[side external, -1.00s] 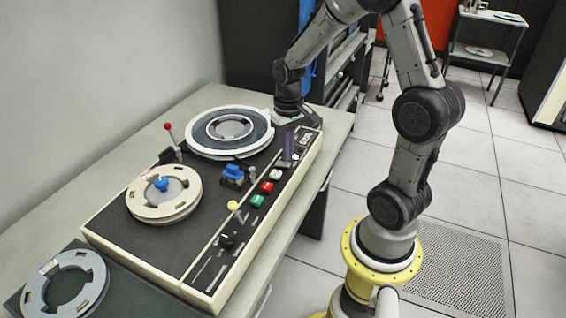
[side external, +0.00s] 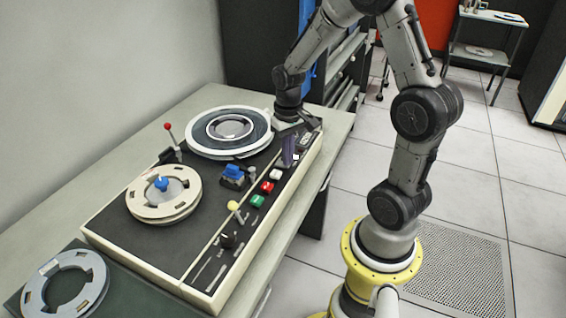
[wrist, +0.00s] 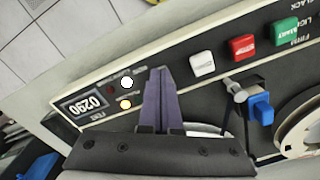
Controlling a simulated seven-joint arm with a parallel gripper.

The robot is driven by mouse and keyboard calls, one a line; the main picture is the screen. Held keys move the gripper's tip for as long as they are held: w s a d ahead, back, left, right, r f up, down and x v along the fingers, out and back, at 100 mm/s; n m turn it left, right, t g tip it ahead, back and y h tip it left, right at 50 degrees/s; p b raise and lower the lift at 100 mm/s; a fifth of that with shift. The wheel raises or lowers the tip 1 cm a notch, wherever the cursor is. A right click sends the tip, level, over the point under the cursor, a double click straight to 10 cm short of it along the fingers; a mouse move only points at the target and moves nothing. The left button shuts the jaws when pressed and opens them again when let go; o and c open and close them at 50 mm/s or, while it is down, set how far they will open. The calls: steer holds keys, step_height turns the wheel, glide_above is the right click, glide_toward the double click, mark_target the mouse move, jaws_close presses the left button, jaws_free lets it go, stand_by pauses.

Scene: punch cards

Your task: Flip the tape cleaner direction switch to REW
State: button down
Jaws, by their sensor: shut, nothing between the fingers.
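The tape cleaner is a cream-edged machine with a dark top (side external: 140,225), in the side external view. My gripper (side external: 288,163) is over the far right part of its control strip, pointing down. Its purple fingers (wrist: 158,68) are shut together and empty; whether the tips touch the panel is unclear. In the wrist view they lie between the white button (wrist: 202,64) and the lit indicator lamps (wrist: 127,82). I cannot read any REW label or tell which control is the direction switch. The fingers hide part of the panel.
Red (side external: 267,187) and green (side external: 257,201) buttons, a yellow-knobbed lever (side external: 233,206) and a black knob (side external: 228,241) line the strip. A blue-capped part (side external: 233,172), a red-knobbed lever (side external: 168,127) and two reels (side external: 140,205) (side external: 200,148) stand on the deck. A counter (wrist: 88,104) is near the fingers.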

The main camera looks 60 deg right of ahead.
steer(key=shift+f, duration=0.25)
steer(key=shift+r, duration=3.5)
